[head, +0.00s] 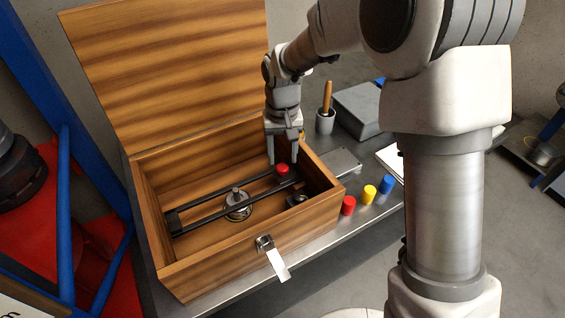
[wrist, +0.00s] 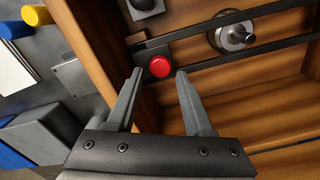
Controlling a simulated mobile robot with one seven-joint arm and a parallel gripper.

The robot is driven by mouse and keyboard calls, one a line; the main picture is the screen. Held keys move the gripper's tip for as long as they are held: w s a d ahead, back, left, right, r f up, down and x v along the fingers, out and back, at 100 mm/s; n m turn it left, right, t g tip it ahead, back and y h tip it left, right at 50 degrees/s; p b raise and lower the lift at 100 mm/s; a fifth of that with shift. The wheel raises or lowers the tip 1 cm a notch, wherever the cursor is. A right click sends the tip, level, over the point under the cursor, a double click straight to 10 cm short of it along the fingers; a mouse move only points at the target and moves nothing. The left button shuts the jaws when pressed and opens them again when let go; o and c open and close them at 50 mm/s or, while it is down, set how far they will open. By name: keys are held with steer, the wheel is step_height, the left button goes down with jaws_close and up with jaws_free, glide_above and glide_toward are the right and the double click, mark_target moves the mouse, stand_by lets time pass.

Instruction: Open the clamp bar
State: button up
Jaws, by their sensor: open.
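The clamp bar (head: 214,217) is a dark frame of two parallel rails lying across the inside of an open wooden box (head: 174,253). A red knob (head: 283,169) sits at its right end. A metal rotor part (head: 238,205) shows between the rails. My gripper (head: 285,160) is open, pointing down over the box near the red knob. In the wrist view the red knob (wrist: 160,66) lies just beyond the fingertips, roughly between them. The fingers look apart from it, with nothing between them.
The box lid (head: 165,65) stands open at the back. Red (head: 348,205), yellow (head: 369,194) and blue (head: 386,184) cylinders stand on the metal table right of the box. A cup with a wooden handle (head: 326,112) and a grey case (head: 358,108) stand behind. The box walls rise around the clamp bar.

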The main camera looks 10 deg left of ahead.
mark_target(283, 167)
steer(key=shift+f, duration=1.55)
steer(key=shift+c, duration=0.2)
jaws_close()
